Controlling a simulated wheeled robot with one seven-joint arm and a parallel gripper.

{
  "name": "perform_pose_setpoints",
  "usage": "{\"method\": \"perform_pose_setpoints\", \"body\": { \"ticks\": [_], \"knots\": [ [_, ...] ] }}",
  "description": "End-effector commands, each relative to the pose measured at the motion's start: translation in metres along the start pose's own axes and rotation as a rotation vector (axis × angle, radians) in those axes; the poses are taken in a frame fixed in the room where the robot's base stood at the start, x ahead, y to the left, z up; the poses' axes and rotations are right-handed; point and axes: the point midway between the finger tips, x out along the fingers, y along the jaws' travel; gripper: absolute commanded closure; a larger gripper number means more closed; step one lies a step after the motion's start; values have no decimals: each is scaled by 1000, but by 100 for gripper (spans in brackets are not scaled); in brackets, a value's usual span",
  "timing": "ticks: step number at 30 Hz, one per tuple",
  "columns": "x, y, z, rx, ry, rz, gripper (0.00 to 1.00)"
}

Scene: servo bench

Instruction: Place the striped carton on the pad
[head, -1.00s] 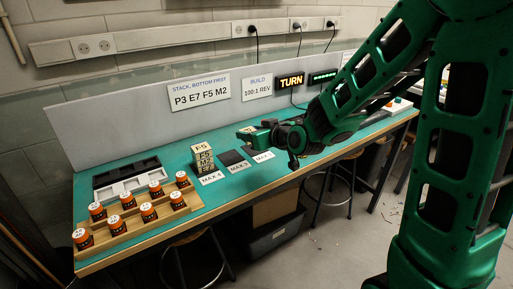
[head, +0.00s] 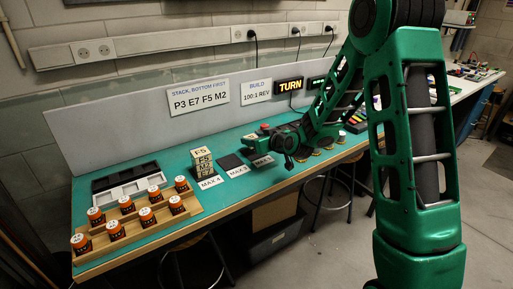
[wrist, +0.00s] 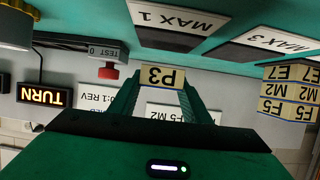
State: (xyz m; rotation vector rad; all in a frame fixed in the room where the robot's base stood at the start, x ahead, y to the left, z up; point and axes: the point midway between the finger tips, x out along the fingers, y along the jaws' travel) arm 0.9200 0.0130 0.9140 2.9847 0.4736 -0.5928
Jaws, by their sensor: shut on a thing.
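I see no thing that is clearly a striped carton. My gripper (wrist: 163,88) is shut on a small tan block marked P3 (wrist: 163,77) in the wrist view, which looks upside down. In the head view my gripper (head: 252,140) is over the bench near the MAX 1 card, and the block is too small there to make out. A dark pad by the MAX 1 card (wrist: 170,40) and a second dark pad by the MAX 3 card (wrist: 235,52) look bare. A stack of tan blocks marked F5, M2 and E7 (head: 202,163) stands by the MAX 4 card.
A wooden rack (head: 160,224) with several orange jars and a compartment tray (head: 130,187) are at the left. A red button (wrist: 109,72) on a TEST box is near my gripper. A grey back panel with signs, including a lit TURN sign (head: 290,85), runs behind the bench.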

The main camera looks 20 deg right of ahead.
Motion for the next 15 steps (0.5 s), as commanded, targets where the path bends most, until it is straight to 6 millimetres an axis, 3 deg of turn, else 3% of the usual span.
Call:
{"method": "perform_pose_setpoints", "body": {
  "ticks": [6,15],
  "knots": [
    [11,0,27,3,-3,0,79],
    [12,0,30,1,-1,1,79]
  ]
}}
